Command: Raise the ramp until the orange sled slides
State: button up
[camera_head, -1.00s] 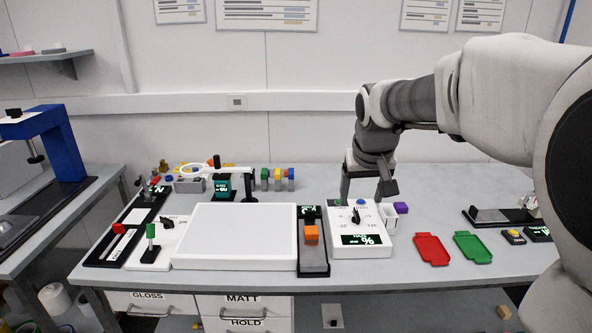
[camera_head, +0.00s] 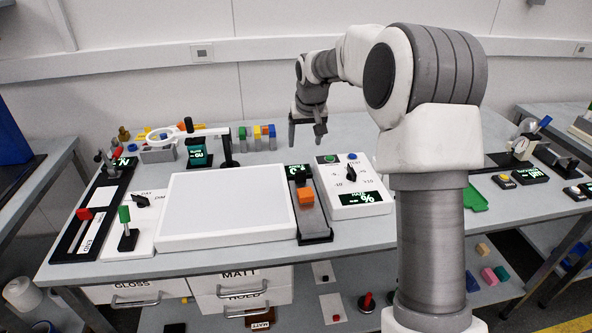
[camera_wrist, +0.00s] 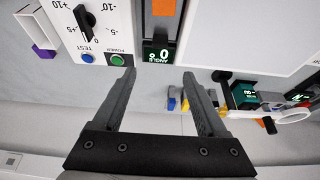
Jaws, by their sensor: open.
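The ramp (camera_head: 314,222) is a narrow dark track right of the white light panel, lying flat. The orange sled (camera_head: 306,197) sits on it, with a black block (camera_head: 300,181) just behind. In the wrist view the sled (camera_wrist: 163,7) shows at the top edge, and the angle display (camera_wrist: 158,53) reads 0°. My gripper (camera_head: 306,140) is open and empty, above and behind the ramp's far end. In the wrist view its fingers (camera_wrist: 160,76) are spread on either side of the display, apart from the ramp.
The white control box (camera_head: 350,187) with a dial, green power button and blue test button stands close right of the ramp. The light panel (camera_head: 226,207) is close on the left. A ring on an arm (camera_head: 187,132) and several coloured blocks (camera_head: 257,134) stand at the back left.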

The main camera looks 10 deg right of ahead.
aim_at(301, 171)
jog(key=x, duration=1.7)
jog(key=shift+s+f+b, duration=0.1)
jog(key=shift+b, duration=0.2)
grip_shut()
dwell(0.6)
